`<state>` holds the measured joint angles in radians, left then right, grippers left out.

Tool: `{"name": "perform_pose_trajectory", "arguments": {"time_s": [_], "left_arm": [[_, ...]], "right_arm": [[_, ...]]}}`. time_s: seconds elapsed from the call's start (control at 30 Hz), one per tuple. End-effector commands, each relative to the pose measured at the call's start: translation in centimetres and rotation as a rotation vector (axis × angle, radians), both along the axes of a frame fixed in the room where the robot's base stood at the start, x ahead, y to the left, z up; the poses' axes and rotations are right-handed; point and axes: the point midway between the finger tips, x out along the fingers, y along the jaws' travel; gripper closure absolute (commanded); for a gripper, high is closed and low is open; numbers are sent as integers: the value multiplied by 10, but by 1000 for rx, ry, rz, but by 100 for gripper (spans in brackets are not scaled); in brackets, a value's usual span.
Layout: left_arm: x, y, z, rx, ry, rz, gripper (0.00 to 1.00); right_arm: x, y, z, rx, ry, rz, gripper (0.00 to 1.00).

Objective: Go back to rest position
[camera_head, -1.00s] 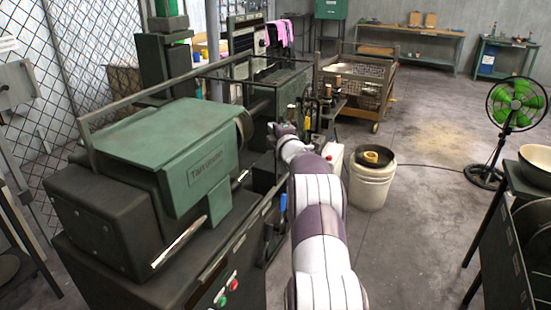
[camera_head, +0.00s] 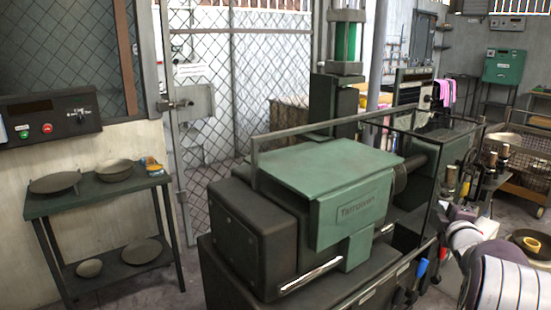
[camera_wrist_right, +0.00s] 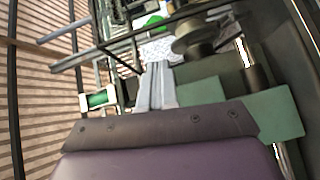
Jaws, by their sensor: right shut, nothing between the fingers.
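My right arm comes in at the lower right of the head view. Its gripper (camera_head: 455,214) is small there, beside the right end of the green and black lathe machine (camera_head: 335,195). In the right wrist view the two grey fingers of my right gripper (camera_wrist_right: 158,68) lie together, shut and empty. Parts of the machine show behind and to the right of them. My left arm and gripper are in neither view.
A dark green table (camera_head: 95,193) with several bowls and pans stands at the left, by a wall control box (camera_head: 50,117). A mesh fence (camera_head: 245,80) runs behind the machine. A bucket (camera_head: 530,243) and a wire cart (camera_head: 520,160) stand at the right.

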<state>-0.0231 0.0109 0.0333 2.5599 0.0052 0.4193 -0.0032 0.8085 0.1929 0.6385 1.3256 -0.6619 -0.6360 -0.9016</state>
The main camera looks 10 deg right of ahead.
Motion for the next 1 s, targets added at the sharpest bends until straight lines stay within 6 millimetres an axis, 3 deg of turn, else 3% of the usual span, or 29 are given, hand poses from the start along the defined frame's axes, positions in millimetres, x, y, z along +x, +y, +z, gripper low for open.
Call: {"name": "perform_pose_trajectory", "arguments": {"time_s": [0.1, 0.13, 0.17, 0.2, 0.27, 0.3, 0.4, 0.5, 0.6, 0.73, 1.0], "left_arm": [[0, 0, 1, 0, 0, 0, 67], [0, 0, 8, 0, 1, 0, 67], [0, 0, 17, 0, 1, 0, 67], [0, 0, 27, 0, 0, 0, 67], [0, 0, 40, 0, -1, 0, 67], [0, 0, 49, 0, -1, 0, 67], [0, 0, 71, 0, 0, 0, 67], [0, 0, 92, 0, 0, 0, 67], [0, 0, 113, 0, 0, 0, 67], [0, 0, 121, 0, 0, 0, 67], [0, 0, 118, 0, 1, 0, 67]], "right_arm": [[-37, -5, -75, 421, 85, -211, 100], [-50, 10, -93, 579, 118, -291, 100], [-61, 33, -107, 729, 156, -365, 100], [-76, 69, -122, 899, 209, -456, 100], [-99, 126, -136, 1090, 296, -576, 100], [-117, 164, -141, 1188, 361, -649, 100], [-167, 251, -139, 1342, 525, -802, 100], [-214, 319, -124, 1384, 681, -876, 100], [-241, 364, -101, 1349, 796, -823, 100], [-238, 390, -86, 1300, 841, -712, 100], [-237, 393, -90, 1290, 849, -699, 100]]}}
